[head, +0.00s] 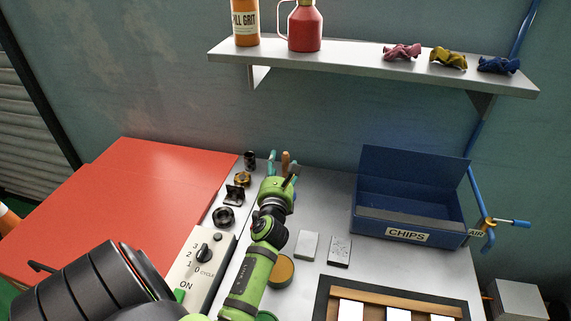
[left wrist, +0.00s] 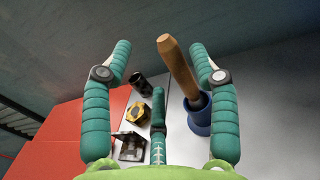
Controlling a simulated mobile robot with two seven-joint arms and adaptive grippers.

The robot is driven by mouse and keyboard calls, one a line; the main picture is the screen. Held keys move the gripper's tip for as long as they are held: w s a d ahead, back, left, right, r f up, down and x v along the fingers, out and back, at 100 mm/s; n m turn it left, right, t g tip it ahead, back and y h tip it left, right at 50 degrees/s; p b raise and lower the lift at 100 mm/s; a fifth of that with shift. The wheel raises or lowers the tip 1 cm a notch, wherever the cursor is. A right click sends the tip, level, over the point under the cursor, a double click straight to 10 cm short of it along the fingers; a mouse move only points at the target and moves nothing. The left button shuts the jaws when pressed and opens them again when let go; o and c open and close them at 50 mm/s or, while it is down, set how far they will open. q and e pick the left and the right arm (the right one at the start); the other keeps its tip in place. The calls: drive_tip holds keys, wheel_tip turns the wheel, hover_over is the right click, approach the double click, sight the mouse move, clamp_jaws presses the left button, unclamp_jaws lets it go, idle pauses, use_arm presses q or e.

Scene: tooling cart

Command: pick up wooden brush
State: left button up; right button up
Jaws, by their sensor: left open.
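The wooden brush shows as a tan wooden handle (left wrist: 178,65) in the left wrist view, tilted a little and rising from a dark blue round holder (left wrist: 198,118). In the head view only a short piece of the handle (head: 285,160) shows, behind my left gripper. Its lower end is hidden in the holder. My left gripper (head: 281,170) has green-teal fingers, spread open and empty. In the left wrist view the handle lies between the two outer fingers (left wrist: 160,55), nearer the right one, apparently without contact. My right gripper is not in view.
Several small dark and brass parts (head: 235,194) stand left of my gripper, beside a switch box (head: 203,266). A blue CHIPS bin (head: 410,232) stands to the right. A shelf (head: 350,58) with a bottle, red can and rags hangs above. A red surface (head: 130,205) lies left.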

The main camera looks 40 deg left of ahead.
sight(283, 161)
use_arm(q)
drive_tip(key=x, duration=0.4)
drive_tip(key=shift+w+f, duration=0.3)
drive_tip(key=shift+d, duration=0.1)
drive_tip(key=c, duration=1.2)
